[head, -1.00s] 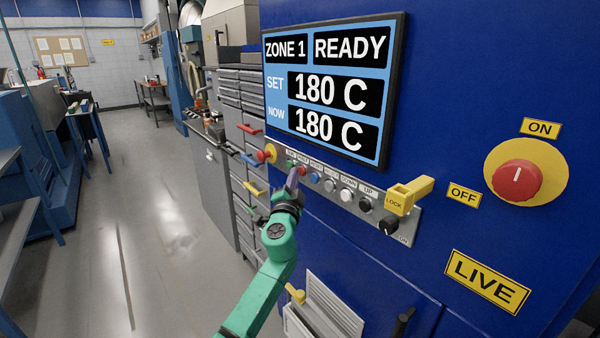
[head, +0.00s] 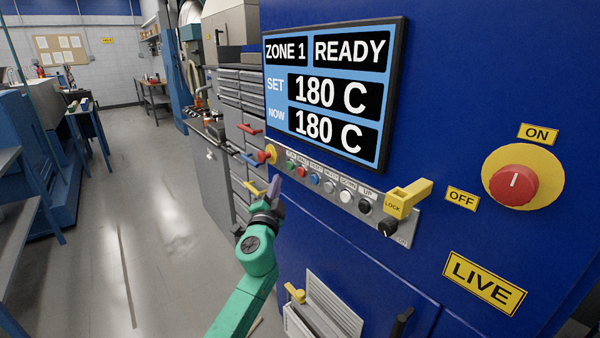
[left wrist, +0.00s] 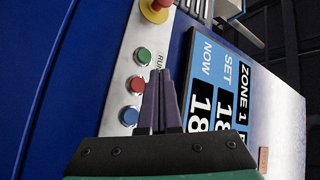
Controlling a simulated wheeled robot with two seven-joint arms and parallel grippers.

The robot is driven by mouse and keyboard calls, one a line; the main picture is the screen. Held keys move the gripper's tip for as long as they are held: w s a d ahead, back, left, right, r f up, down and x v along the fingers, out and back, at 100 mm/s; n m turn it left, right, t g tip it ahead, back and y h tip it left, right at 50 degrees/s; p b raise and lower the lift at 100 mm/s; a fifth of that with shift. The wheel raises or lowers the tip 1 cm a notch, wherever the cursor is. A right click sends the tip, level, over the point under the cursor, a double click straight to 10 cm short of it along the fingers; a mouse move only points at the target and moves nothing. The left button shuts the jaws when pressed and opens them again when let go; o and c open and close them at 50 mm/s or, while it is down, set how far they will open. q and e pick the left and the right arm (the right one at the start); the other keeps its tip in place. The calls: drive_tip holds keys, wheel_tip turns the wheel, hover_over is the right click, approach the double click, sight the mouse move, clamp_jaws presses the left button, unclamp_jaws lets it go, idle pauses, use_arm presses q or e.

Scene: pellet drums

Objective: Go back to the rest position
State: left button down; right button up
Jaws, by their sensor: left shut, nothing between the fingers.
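My left gripper (head: 275,188) is shut and empty, at the end of my green arm in the head view. It is in front of the blue machine's left edge, a little below the button strip (head: 340,190). In the left wrist view its shut fingers (left wrist: 162,98) point toward the panel, with green and red buttons beside them. The fingers appear apart from the buttons. The screen (head: 333,90) reads ZONE 1 READY, SET 180 C, NOW 180 C. My right gripper is in no view.
The blue machine fills the right side. Grey drawer cabinets (head: 243,110) stand behind my gripper. The floor (head: 150,220) at left is clear.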

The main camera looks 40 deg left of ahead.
use_arm(q)
drive_tip(key=shift+s, duration=0.1)
idle(0.6)
drive_tip(key=s+d+f+g+h, duration=0.1)
drive_tip(key=d+f+g+h, duration=0.15)
drive_tip(key=f, duration=1.35)
drive_tip(key=s+d+f+g+h, duration=0.15)
drive_tip(key=f+g, duration=0.25)
drive_tip(key=f, duration=1.1)
drive_tip(key=s+d+f+n+g+h, duration=0.1)
drive_tip(key=s+f, duration=0.3)
drive_tip(key=f, duration=0.3)
drive_tip(key=s+d+f+g+h, duration=0.1)
drive_tip(key=s+d+f+g, duration=0.15)
drive_tip(key=f, duration=0.45)
drive_tip(key=s+d+f+n+g+h, duration=0.1)
drive_tip(key=s+d+f+g, duration=0.1)
drive_tip(key=s+f, duration=0.5)
drive_tip(key=s+d+f+g+h, duration=0.1)
drive_tip(key=s+d+f, duration=0.3)
drive_tip(key=s, duration=1.2)
drive_tip(key=s+d+f+n+g+h, duration=0.1)
drive_tip(key=s+d+f+g, duration=0.3)
drive_tip(key=s+f, duration=0.6)
drive_tip(key=shift+s+n+h, duration=0.3)
drive_tip(key=shift+s, duration=0.9)
drive_tip(key=shift+w, duration=0.15)
